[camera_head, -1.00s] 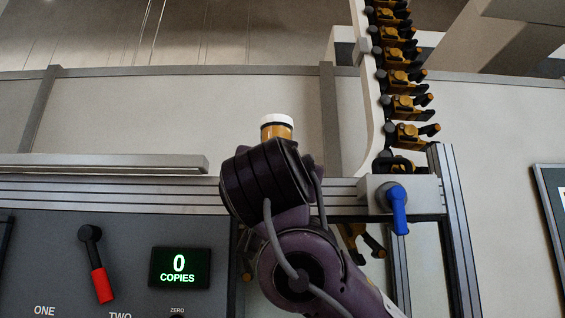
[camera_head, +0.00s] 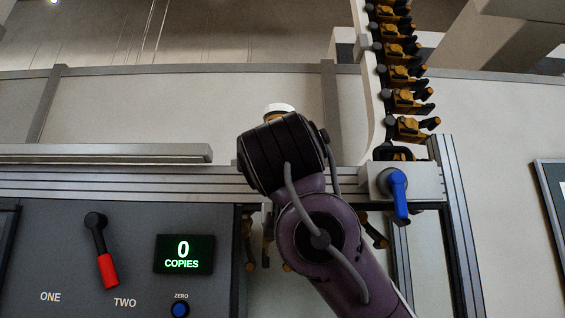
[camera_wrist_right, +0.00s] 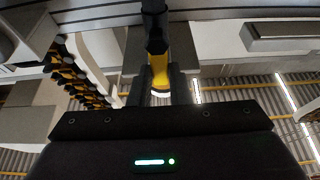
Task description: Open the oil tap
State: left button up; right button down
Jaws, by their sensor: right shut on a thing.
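A black lever with a yellow grip and a pale end (camera_wrist_right: 159,72) shows at the top middle of the right wrist view. My right gripper (camera_wrist_right: 158,90) is shut on its yellow part, with a dark finger on each side. In the head view, a white cap over a yellow strip (camera_head: 279,107) shows just above my dark right wrist, which hides the rest and the right gripper. A blue-handled tap (camera_head: 398,193) sits on a grey block at the right, its handle hanging down. I cannot tell which of the two is the oil tap. My left gripper is not in view.
A grey panel (camera_head: 60,250) at left bears a red-gripped lever (camera_head: 102,250), a green "0 COPIES" display (camera_head: 184,253) and a blue ZERO button (camera_head: 180,310). A chain of orange and black grippers (camera_head: 405,100) runs up at right. A metal rail (camera_head: 100,180) crosses behind my arm.

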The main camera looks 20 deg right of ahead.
jog(key=c, duration=1.4)
grip_release()
jog(key=shift+o, duration=0.2)
jog(key=b+v, duration=0.4)
jog(key=v, duration=0.4)
jog(key=shift+w, duration=0.1)
